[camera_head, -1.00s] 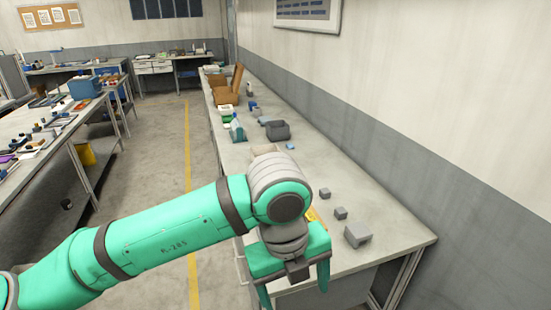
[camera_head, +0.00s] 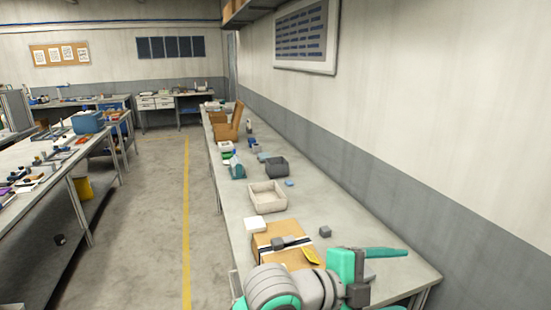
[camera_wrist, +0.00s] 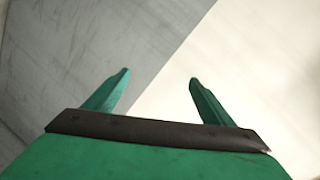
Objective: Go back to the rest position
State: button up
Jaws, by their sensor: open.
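My gripper (camera_wrist: 159,76) is open in the wrist view, with two green fingers apart and nothing between them. Behind the fingers the wrist view shows only the grey and off-white wall. In the head view the gripper is at the lower right, over the near end of the long workbench (camera_head: 345,225). One green finger points right toward the wall. No film reel can be made out.
On the bench are a cardboard box (camera_head: 268,240) with a dark strip, a white block (camera_head: 255,224), a small grey block (camera_head: 325,232), a pale tray (camera_head: 267,186) and a dark bin (camera_head: 277,166). The wall (camera_head: 430,130) runs along the right. Open floor (camera_head: 150,230) lies left.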

jog(key=w+a+f+n+t+y, duration=0.1)
jog(key=w+a+f+n+t, duration=0.2)
jog(key=n+t, duration=0.45)
jog(key=w+a+f+n+t+y, duration=0.1)
jog(key=w+a+f+n+t, duration=0.25)
jog(key=n, duration=0.75)
jog(key=s+a+f+n+t+y, duration=0.2)
jog(key=s+a+f+n+y, duration=0.15)
jog(key=f, duration=0.45)
jog(key=s+a+f+n+t+y, duration=0.1)
jog(key=s+a+f+n+y, duration=0.1)
jog(key=s+f+n+y, duration=0.4)
jog(key=s+a+f+g+y, duration=0.1)
jog(key=s+a+f, duration=0.2)
jog(key=s+f, duration=0.35)
jog(key=s+a+f+g+y, duration=0.1)
jog(key=s+a+f, duration=0.2)
jog(key=s+f, duration=0.3)
jog(key=s+a+m+g, duration=0.1)
jog(key=s+a, duration=0.3)
jog(key=s, duration=1)
jog(key=shift+s+a+f+m, duration=0.15)
jog(key=shift+s+f+m, duration=0.05)
jog(key=shift+s+m, duration=0.15)
